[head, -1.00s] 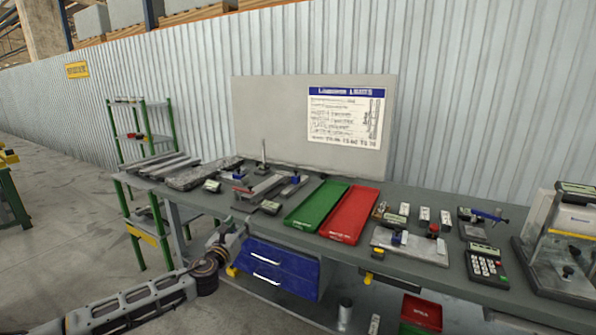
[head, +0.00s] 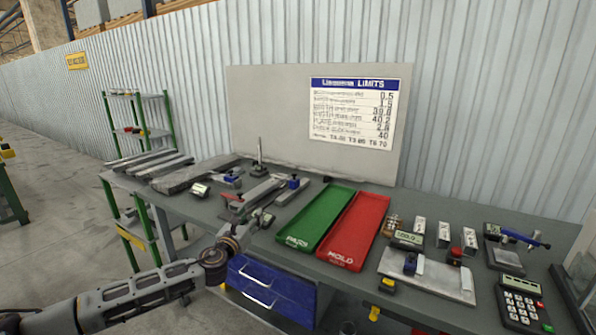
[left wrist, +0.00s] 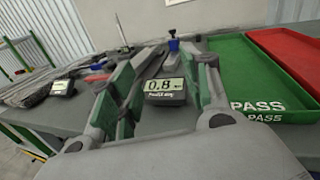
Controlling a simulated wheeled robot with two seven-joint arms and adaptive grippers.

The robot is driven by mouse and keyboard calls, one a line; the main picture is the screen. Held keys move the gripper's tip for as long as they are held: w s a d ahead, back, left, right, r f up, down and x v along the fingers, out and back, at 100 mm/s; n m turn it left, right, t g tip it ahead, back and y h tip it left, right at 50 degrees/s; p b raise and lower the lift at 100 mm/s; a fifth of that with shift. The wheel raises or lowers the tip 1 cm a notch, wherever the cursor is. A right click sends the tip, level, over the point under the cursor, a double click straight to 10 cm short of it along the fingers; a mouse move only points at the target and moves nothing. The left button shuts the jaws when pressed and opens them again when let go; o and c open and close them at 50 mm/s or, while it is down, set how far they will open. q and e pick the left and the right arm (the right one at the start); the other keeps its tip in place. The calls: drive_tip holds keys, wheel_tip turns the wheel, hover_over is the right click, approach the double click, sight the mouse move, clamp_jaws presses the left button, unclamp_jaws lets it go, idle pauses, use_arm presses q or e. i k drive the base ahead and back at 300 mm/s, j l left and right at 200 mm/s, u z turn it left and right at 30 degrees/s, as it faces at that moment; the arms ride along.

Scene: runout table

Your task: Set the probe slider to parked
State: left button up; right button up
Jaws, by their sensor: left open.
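The display unit (left wrist: 164,90) reads 0.8 and shows between my fingers in the left wrist view. Behind it lies a grey bar fixture (head: 262,190) with a blue block (head: 292,182) at its far right end; the block also shows in the left wrist view (left wrist: 173,46). I cannot tell for certain which part is the probe slider. My left gripper (left wrist: 163,95) is open and empty at the front table edge, before the fixture, its fingers on either side of the display in the picture. In the head view the gripper (head: 262,219) partly covers the display unit.
A green PASS tray (head: 317,217) and a red HOLD tray (head: 357,232) lie right of the fixture. A plate with blue and red blocks (head: 430,276) and a keypad device (head: 522,305) stand farther right. Grey bars (head: 150,166) lie at left.

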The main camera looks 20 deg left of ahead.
sight(293, 183)
drive_tip(key=i+j, duration=0.1)
drive_tip(key=i, duration=0.4)
drive_tip(key=i+j, duration=0.1)
drive_tip(key=i, duration=0.4)
